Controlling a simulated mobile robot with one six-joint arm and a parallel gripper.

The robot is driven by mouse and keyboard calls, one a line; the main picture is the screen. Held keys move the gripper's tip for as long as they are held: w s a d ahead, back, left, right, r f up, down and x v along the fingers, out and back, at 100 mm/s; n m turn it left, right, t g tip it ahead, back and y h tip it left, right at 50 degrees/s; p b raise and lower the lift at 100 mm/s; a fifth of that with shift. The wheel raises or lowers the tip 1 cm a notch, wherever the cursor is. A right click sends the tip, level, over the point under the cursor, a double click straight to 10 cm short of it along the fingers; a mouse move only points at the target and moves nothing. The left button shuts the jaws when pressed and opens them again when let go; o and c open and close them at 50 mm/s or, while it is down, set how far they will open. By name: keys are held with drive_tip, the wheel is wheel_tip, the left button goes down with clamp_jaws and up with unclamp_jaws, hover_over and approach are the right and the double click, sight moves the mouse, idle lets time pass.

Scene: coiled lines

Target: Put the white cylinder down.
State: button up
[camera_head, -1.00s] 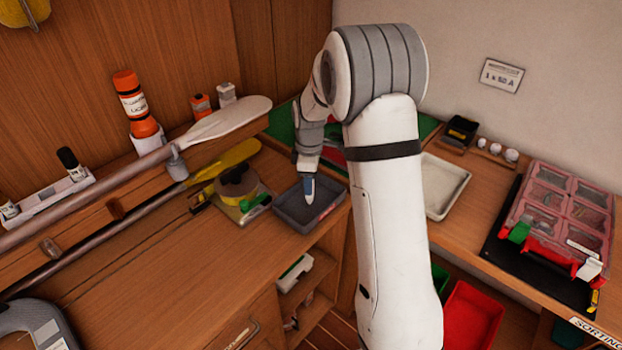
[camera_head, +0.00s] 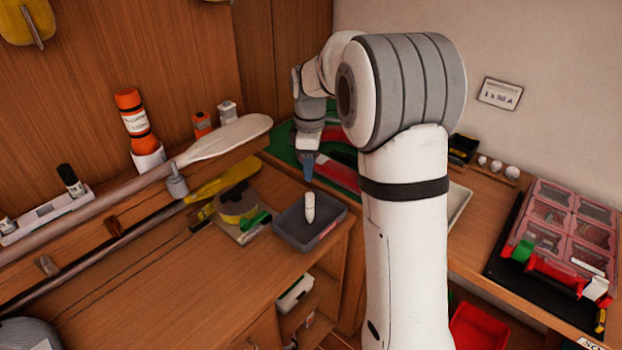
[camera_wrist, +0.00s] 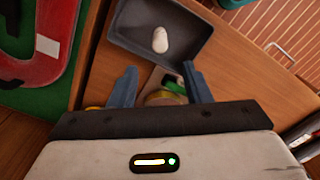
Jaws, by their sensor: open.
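The white cylinder (camera_head: 309,207) stands upright in the dark grey tray (camera_head: 290,234) on the wooden bench. In the wrist view the white cylinder (camera_wrist: 160,40) shows from above inside the tray (camera_wrist: 133,45), clear of the tray walls. My gripper (camera_head: 307,167) is open and empty, above and behind the tray in the head view. In the wrist view its two blue fingers are spread (camera_wrist: 160,85), with the cylinder beyond them and not touching them.
A tape roll (camera_head: 238,203) and a green-handled item lie left of the tray. A red item (camera_head: 338,172) on green lies behind it. Long poles run along the left shelf. A clear-lidded organiser (camera_head: 565,230) stands at right. The bench front is clear.

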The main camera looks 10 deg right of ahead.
drive_tip(key=s+r+m+t, duration=0.1)
drive_tip(key=s+r+m, duration=0.2)
drive_tip(key=s, duration=0.4)
drive_tip(key=s+r+m, duration=0.3)
drive_tip(key=s, duration=0.3)
drive_tip(key=s+f+m+t, duration=0.2)
drive_tip(key=s+m, duration=0.6)
drive_tip(key=s, duration=0.7)
drive_tip(key=shift+s+f, duration=0.35)
drive_tip(key=shift+s, duration=0.05)
drive_tip(key=shift+d, duration=0.1)
drive_tip(key=shift+c, duration=0.8)
